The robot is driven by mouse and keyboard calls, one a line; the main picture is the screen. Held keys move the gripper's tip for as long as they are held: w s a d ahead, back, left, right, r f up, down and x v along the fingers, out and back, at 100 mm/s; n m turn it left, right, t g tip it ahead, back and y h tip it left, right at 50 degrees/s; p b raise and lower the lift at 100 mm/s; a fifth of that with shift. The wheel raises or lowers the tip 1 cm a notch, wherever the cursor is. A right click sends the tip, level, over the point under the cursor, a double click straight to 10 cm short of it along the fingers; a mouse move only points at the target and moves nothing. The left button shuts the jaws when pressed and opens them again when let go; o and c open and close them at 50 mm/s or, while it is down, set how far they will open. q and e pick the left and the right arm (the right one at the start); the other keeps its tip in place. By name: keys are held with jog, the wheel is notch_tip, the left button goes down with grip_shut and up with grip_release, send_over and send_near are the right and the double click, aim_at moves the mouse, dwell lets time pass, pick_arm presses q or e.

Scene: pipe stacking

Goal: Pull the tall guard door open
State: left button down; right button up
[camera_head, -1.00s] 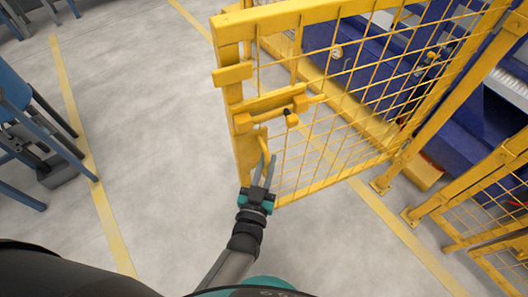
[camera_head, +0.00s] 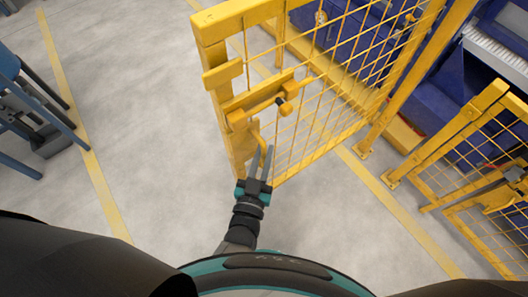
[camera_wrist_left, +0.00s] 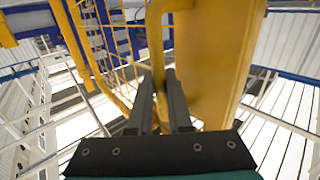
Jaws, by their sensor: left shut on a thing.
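The tall guard door (camera_head: 222,108) is a yellow frame with wire mesh, standing open at an angle to the fence line. It carries a yellow latch bar (camera_head: 262,98) with a dark knob. Below the latch is a yellow pull handle (camera_head: 256,140) on the free edge. My left gripper (camera_head: 262,152) is shut on this handle from the near side. In the left wrist view the handle (camera_wrist_left: 155,35) runs down between my two dark fingers (camera_wrist_left: 160,78), beside the broad yellow door post (camera_wrist_left: 215,60). My right gripper is not in view.
Yellow mesh fence panels (camera_head: 470,150) stand at the right, with blue machinery (camera_head: 440,125) behind. Blue stools or chairs (camera_head: 25,110) stand at the far left. The grey floor (camera_head: 130,90) between them and the door is clear, with yellow lines painted on it.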

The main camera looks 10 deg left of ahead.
pick_arm(q)
jog(key=shift+w+r, duration=0.1)
jog(key=shift+r, duration=0.05)
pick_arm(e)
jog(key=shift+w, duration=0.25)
pick_arm(q)
jog(key=c, duration=0.8)
grip_release()
jog(key=shift+a, duration=0.1)
jog(key=shift+c, duration=0.2)
